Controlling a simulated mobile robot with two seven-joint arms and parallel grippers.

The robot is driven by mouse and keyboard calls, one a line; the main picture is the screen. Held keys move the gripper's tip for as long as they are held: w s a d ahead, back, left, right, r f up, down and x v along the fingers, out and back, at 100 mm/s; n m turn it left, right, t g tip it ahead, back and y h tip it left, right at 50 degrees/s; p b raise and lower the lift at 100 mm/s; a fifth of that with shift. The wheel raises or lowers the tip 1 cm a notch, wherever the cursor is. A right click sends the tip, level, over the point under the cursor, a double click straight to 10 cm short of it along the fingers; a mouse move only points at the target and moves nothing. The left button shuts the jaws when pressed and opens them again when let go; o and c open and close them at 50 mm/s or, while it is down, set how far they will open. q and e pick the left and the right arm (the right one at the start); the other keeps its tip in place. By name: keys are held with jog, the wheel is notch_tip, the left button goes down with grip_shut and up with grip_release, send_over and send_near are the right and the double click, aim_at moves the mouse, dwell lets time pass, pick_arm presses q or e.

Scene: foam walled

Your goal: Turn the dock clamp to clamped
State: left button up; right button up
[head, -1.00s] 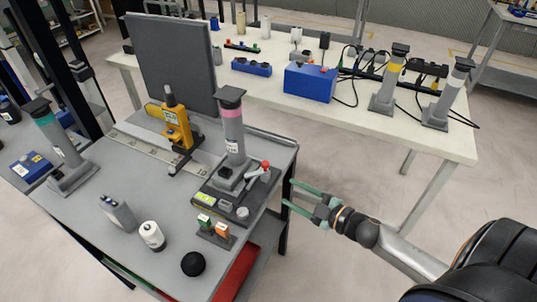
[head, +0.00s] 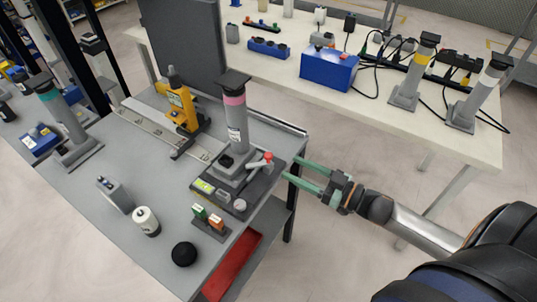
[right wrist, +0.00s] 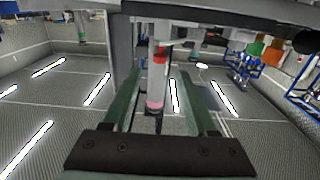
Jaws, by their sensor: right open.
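The dock (head: 207,197) is a dark base near the right edge of the grey bench. Its clamp lever (head: 257,167) is grey with a red knob (head: 267,157), tilted up toward the right. A grey post with a pink band (head: 235,100) stands upright in the dock. My right gripper (head: 293,170) is open, its green fingers pointing at the knob from the right, just off the bench edge and apart from it. In the right wrist view the red knob (right wrist: 160,55) shows between the fingers, which do not touch it. My left gripper is not in view.
A yellow device (head: 183,110) and a dark upright panel (head: 185,45) stand behind the dock. A small block with green and orange parts (head: 210,221), a white cylinder (head: 146,221) and a black ball (head: 184,254) sit in front. A white table (head: 400,125) stands behind.

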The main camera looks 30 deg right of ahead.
aim_at(268, 155)
jog(key=x, duration=0.8)
jog(key=shift+w+a, duration=0.2)
jog(key=shift+w, duration=0.15)
grip_shut()
